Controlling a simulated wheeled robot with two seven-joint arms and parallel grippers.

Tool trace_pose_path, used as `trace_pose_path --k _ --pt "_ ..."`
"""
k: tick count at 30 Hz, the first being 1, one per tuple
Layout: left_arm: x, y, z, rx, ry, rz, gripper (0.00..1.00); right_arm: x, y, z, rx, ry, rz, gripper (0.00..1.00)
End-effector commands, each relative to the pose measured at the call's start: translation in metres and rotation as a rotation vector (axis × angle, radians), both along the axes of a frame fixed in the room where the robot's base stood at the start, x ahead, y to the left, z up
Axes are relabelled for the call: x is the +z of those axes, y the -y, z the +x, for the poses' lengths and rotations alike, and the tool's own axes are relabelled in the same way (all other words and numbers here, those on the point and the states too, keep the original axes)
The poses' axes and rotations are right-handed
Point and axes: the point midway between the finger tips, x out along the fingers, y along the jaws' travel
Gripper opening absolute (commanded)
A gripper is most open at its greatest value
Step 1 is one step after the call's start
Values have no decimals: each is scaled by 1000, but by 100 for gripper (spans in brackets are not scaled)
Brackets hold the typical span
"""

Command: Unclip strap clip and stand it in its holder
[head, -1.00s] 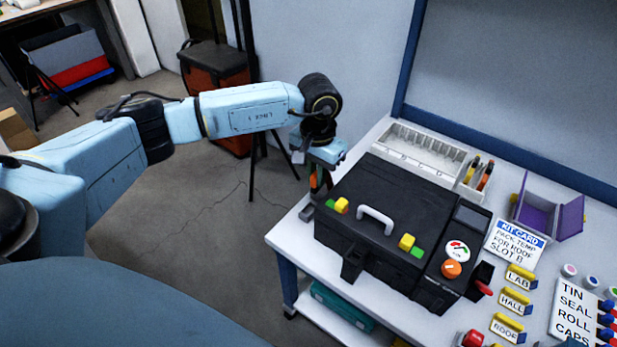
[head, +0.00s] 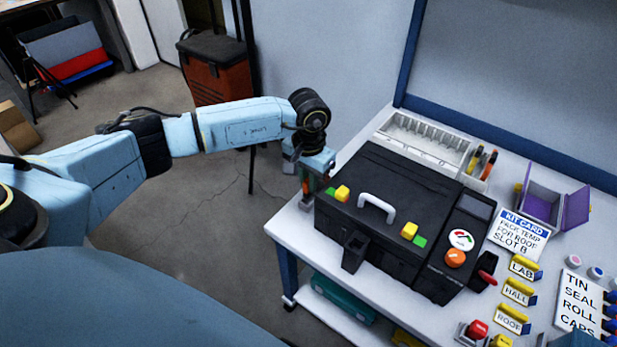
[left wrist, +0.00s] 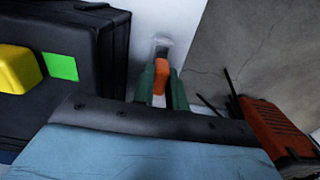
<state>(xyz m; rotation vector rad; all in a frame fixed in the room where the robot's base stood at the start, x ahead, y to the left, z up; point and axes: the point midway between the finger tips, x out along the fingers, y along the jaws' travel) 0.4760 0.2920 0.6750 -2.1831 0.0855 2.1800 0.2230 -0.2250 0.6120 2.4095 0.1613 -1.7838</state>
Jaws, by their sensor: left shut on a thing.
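My left gripper (head: 306,192) is at the table's left edge, beside the left end of the black case. In the left wrist view its green fingers (left wrist: 162,88) are shut on a small orange piece, which looks like the strap clip (left wrist: 161,72). A pale grey part shows just beyond the orange piece; I cannot tell whether it belongs to the clip or to a holder. The fingers hide most of the clip in the head view. I cannot pick out the clip's holder for certain. My right gripper is not in view.
The black case (head: 385,180) with a white handle fills the table's middle left. A black open bracket (head: 354,252) is at its front. Behind it stands a white compartment tray (head: 424,143). A kit card (head: 519,233) and label blocks lie to the right.

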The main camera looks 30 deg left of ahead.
Motion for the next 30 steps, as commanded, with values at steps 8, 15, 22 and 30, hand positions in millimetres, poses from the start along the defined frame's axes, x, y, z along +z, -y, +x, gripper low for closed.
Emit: trace_pose_path --k 8,15,22,30 --pt "0 0 0 0 0 0 0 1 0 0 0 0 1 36" --pt "0 0 0 0 0 0 0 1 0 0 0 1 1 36" --pt "-3 0 -1 0 0 0 0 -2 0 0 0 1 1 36" --pt "-4 0 -1 0 0 0 0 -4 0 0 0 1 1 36"
